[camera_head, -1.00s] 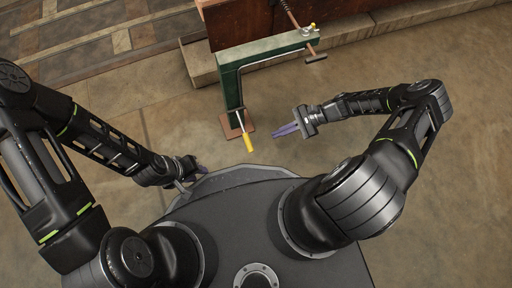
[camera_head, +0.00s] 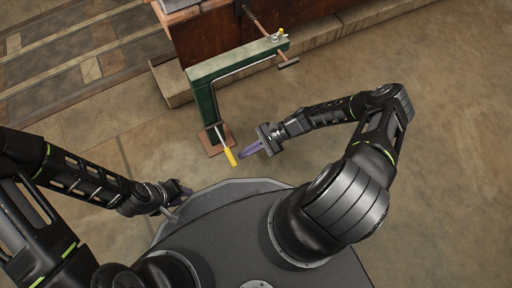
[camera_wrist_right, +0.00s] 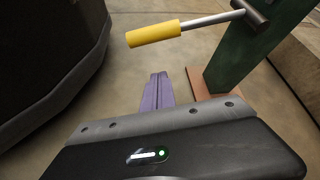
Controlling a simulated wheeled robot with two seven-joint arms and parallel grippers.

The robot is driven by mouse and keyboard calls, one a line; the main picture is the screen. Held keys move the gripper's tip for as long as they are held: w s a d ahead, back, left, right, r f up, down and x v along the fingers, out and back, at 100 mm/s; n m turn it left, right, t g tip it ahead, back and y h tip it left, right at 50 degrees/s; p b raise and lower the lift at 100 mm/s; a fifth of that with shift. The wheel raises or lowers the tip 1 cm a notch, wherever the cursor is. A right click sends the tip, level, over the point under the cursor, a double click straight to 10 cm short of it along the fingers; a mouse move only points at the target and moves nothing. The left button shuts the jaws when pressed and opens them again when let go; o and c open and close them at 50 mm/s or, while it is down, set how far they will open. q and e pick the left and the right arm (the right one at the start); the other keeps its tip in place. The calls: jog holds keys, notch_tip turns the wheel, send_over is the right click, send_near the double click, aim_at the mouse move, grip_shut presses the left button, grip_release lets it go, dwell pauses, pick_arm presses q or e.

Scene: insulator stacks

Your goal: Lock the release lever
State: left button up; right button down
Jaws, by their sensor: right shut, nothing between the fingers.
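The release lever is a silver rod with a yellow handle (camera_head: 231,157), low on the green post (camera_head: 205,105) of a clamp-like stand. In the right wrist view the yellow handle (camera_wrist_right: 153,34) points left from a dark pivot on the green post. My right gripper (camera_head: 242,154) has purple fingers closed together, empty, with tips close to the handle's right side. In the right wrist view these fingers (camera_wrist_right: 158,78) lie below the handle, and I see no grip on it. My left gripper (camera_head: 183,191) is beside my body, too small and dark to read.
The green stand rises from a brown base plate (camera_head: 216,140) on the floor. Its top arm carries a threaded rod and a cross bar (camera_head: 288,63). A rusty brown block (camera_head: 215,40) stands behind it. The floor to the right is clear.

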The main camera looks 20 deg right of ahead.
aim_at(225, 147)
jog(key=shift+b+x, duration=0.3)
jog(key=shift+x, duration=0.9)
jog(key=r, duration=0.2)
jog(key=s+a+r, duration=0.1)
jog(key=shift+r, duration=0.35)
jog(key=shift+r, duration=0.1)
